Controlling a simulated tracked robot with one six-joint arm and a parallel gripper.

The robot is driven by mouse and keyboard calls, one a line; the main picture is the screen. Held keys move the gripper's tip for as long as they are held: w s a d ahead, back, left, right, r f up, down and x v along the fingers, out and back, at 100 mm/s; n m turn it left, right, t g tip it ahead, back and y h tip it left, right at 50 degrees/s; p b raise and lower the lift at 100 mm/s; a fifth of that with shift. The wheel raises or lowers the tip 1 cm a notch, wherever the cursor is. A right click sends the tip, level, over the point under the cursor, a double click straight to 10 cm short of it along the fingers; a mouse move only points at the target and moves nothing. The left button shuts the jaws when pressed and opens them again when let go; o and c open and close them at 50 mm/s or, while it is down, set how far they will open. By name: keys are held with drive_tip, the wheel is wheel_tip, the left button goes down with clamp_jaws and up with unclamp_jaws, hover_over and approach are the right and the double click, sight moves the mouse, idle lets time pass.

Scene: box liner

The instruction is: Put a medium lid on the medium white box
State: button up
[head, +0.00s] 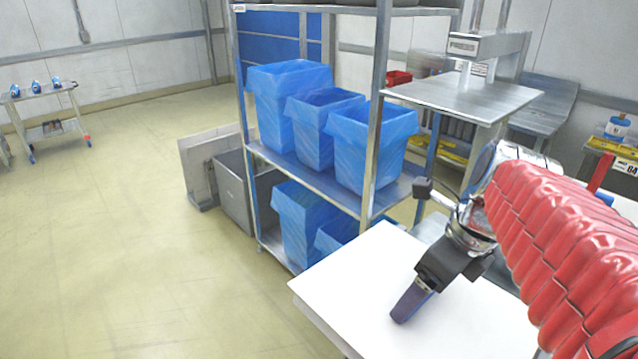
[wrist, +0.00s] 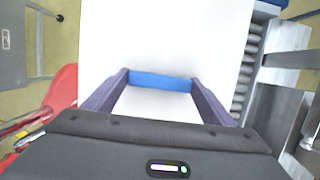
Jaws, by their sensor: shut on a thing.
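A broad flat white panel (head: 350,270), which looks like a lid, lies level at the lower right of the head view, with a pale side edge below it. I cannot tell whether a white box is under it. My gripper (head: 410,303) points down over this panel. In the wrist view the white panel (wrist: 170,35) fills the middle. There the two purple fingers of my gripper (wrist: 160,76) stand apart, with a blue strip (wrist: 160,83) spanning between their tips. The gripper is shut on this blue strip. How it joins the white panel is unclear.
A metal shelf rack (head: 376,125) with several blue-lined bins (head: 290,95) stands behind the white panel. A grey bin (head: 235,190) stands left of it. A roller conveyor (wrist: 247,80) runs along the panel's right side in the wrist view.

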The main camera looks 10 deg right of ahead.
drive_tip(key=shift+r, duration=0.1)
wheel_tip(320, 180, up, 14)
idle(1.5)
drive_tip(key=shift+r, duration=2.9)
drive_tip(key=w+a+n+g+y, duration=0.1)
drive_tip(key=w+a+n+g, duration=0.1)
drive_tip(key=w+a+n, duration=0.8)
drive_tip(key=w+n, duration=0.2)
drive_tip(key=w, duration=0.2)
drive_tip(key=shift+w+a+n+g+y, duration=0.3)
drive_tip(key=shift+w+a, duration=0.1)
drive_tip(key=shift+s+f, duration=0.1)
